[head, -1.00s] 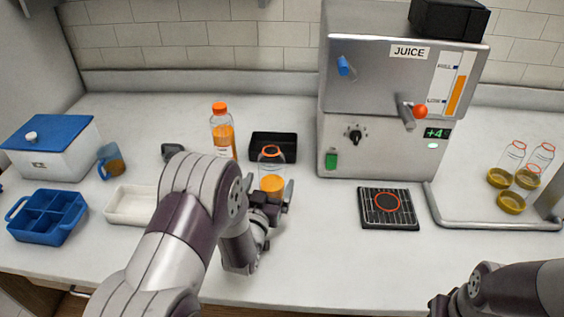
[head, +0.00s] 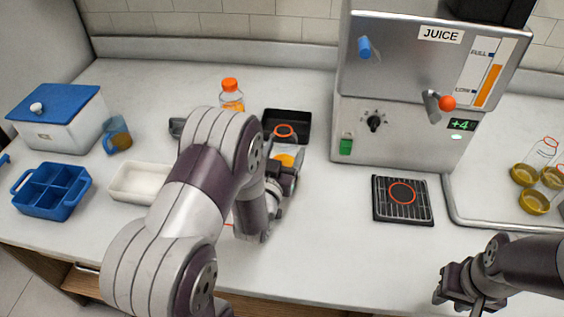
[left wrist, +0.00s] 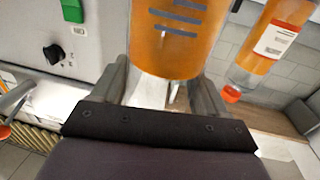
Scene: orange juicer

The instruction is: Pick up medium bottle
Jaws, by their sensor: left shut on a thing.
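The medium bottle, a clear bottle with a red-orange rim and orange juice (head: 286,159), is in front of the black tray in the head view. My left gripper (head: 283,182) is around its lower part, which the gripper hides. In the left wrist view the bottle (left wrist: 178,40) fills the space between the two fingers (left wrist: 165,90), and dark level marks show on it. The gripper is shut on it. I cannot tell whether its base touches the counter. My right gripper (head: 458,290) is empty at the lower right, away from the bottle; its finger opening is unclear.
An orange-capped juice bottle (head: 231,96) stands behind my left arm, beside the black tray (head: 297,120). The juicer (head: 400,130) and its drip grate (head: 402,215) are to the right. A white tray (head: 128,194) and blue divided box (head: 50,187) are left.

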